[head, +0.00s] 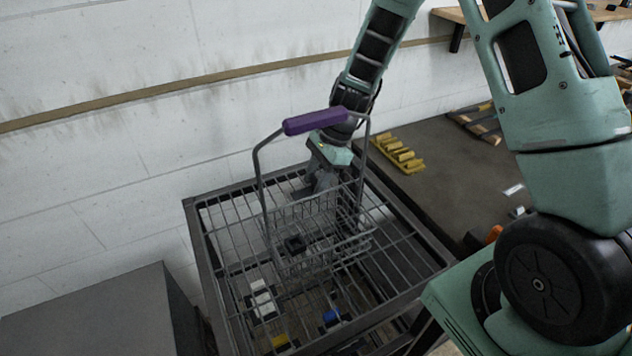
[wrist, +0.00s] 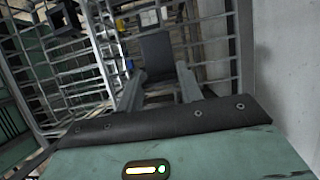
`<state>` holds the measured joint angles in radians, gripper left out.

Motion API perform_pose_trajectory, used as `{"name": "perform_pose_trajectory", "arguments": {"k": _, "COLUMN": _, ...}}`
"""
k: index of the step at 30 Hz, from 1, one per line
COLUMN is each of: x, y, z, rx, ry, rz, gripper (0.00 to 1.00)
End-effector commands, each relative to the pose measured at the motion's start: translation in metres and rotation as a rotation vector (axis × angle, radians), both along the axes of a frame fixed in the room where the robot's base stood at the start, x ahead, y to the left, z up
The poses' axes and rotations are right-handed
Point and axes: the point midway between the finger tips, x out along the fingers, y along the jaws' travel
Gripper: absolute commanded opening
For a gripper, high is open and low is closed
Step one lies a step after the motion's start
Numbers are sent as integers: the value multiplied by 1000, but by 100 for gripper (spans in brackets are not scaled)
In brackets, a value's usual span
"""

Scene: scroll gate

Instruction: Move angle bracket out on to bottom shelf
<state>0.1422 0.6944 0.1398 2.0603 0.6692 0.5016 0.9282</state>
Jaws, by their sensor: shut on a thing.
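My gripper (head: 325,182) reaches down at the back of a wire basket (head: 300,215) with a purple handle, partly hidden by its wires. In the wrist view, the two fingers of my gripper (wrist: 160,85) close on a dark grey flat-faced piece, which looks like the angle bracket (wrist: 157,52). Its full shape is hidden. In the head view I cannot make the held piece out clearly. The bottom shelf is seen only through the wire grid, and its surface is hard to tell.
The basket stands on a wire-grid rack (head: 222,262). A small black item (head: 295,243) shows through the basket. White blocks (head: 262,300), a blue item (head: 331,316) and a yellow item (head: 280,341) show below. A dark table (head: 440,165) holds a yellow rack (head: 398,153). A wall stands behind.

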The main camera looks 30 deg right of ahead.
Motion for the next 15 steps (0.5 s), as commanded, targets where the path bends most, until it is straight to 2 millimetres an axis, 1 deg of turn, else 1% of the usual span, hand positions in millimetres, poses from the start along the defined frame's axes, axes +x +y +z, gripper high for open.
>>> {"name": "perform_pose_trajectory", "arguments": {"k": 3, "x": 0, "y": 0, "z": -11, "rx": 2, "ry": 0, "rz": -1, "gripper": 9}}
{"name": "perform_pose_trajectory", "arguments": {"k": 15, "x": 0, "y": 0, "z": -17, "rx": 0, "ry": -2, "rz": -1, "gripper": 9}}
